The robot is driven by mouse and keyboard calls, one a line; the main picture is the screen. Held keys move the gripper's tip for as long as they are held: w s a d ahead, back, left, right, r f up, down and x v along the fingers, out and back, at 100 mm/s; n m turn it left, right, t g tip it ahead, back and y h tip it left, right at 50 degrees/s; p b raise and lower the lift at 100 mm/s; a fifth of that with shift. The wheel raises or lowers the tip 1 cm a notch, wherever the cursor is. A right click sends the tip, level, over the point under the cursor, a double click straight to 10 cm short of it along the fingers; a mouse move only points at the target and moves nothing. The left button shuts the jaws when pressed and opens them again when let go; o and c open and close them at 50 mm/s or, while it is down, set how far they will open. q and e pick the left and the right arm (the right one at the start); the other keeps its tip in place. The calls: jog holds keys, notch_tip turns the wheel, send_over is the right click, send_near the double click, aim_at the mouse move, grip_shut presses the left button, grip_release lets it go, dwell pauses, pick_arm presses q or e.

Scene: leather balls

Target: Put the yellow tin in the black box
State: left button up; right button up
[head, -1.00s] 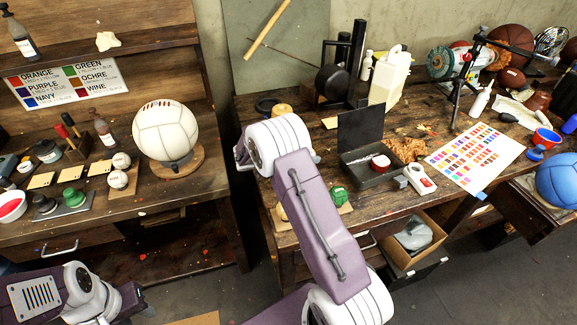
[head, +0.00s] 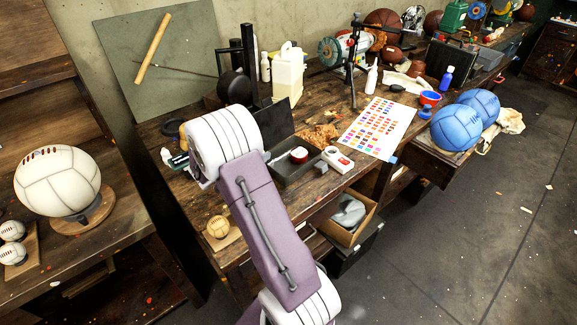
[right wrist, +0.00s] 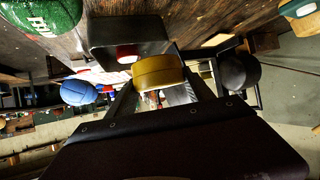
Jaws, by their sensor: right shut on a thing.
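The yellow tin (right wrist: 158,72) is round and shows in the right wrist view between the dark fingers of my right gripper (right wrist: 160,84), which is shut on it. The black box (head: 300,172) sits open on the workbench in the head view, its lid (head: 266,128) raised at the back. In the right wrist view the box (right wrist: 105,42) appears beyond the tin, and the tin is outside it. A small red and white round thing (head: 298,154) lies in the box. In the head view my right arm hides its gripper and the tin. My left gripper is out of view.
A white and red device (head: 337,160) lies right of the box, with brown scraps (head: 318,136) behind it. A colour chart (head: 378,127) lies further right. A black stand (head: 245,75) and a white jug (head: 287,75) stand behind. A small yellow ball (head: 217,227) is near the front edge.

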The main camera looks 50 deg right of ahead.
jog(key=s+d+r+m+g+b, duration=0.2)
jog(key=s+d+r+m+g, duration=0.15)
jog(key=s+d, duration=0.95)
jog(key=p, duration=0.5)
send_over(282, 170)
notch_tip(282, 170, down, 6)
jog(key=f, duration=0.1)
notch_tip(282, 170, down, 3)
jog(key=shift+s+f+p, duration=0.1)
jog(key=shift+s+p, duration=0.05)
jog(key=shift+p, duration=0.15)
jog(key=shift+f, duration=0.2)
jog(key=shift+f+b, duration=0.1)
jog(key=shift+b, duration=0.25)
jog(key=shift+f+b, duration=0.5)
jog(key=shift+b, duration=0.5)
